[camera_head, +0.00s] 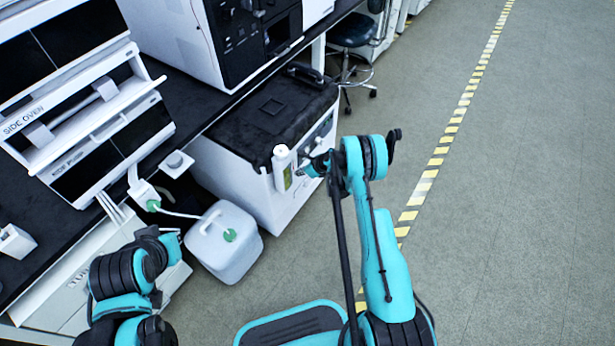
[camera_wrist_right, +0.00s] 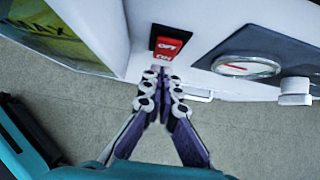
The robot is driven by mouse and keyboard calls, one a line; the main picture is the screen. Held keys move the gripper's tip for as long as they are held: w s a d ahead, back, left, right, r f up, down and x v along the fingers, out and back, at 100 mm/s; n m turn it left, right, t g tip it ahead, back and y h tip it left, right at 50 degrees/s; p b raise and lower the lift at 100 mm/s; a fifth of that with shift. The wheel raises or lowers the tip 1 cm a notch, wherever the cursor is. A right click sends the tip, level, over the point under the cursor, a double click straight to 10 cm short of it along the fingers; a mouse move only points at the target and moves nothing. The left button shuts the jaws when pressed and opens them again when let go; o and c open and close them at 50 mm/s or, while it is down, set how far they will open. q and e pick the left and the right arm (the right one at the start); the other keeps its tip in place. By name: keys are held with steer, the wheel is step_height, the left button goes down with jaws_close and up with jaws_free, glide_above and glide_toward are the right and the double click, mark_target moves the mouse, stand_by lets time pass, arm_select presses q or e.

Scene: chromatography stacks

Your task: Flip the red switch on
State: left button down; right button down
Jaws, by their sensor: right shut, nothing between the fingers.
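The red switch (camera_wrist_right: 167,46) shows in the right wrist view, in a black frame on a white panel. It is marked OFF on its upper part and ON on its lower part. My right gripper (camera_wrist_right: 161,76) is shut and empty, with its fingertips at the lower edge of the switch, by the ON mark. I cannot tell whether they touch it. In the head view my right gripper (camera_head: 306,168) is at the front of a white cabinet with a black top (camera_head: 268,108), and the switch cannot be made out. My left arm shows at lower left, but its gripper does not.
A round gauge (camera_wrist_right: 245,66) and a white knob (camera_wrist_right: 295,92) are right of the switch. A white bottle (camera_head: 282,165) is at the cabinet's front. A white jug (camera_head: 224,250) stands left of it. Open floor (camera_head: 500,220) lies to the right.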

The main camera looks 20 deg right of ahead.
steer(key=shift+w+a, duration=0.25)
steer(key=shift+w, duration=0.15)
steer(key=shift+w+a+f, duration=0.25)
steer(key=shift+w+f, duration=0.05)
steer(key=shift+f, duration=0.15)
steer(key=shift+r, duration=0.2)
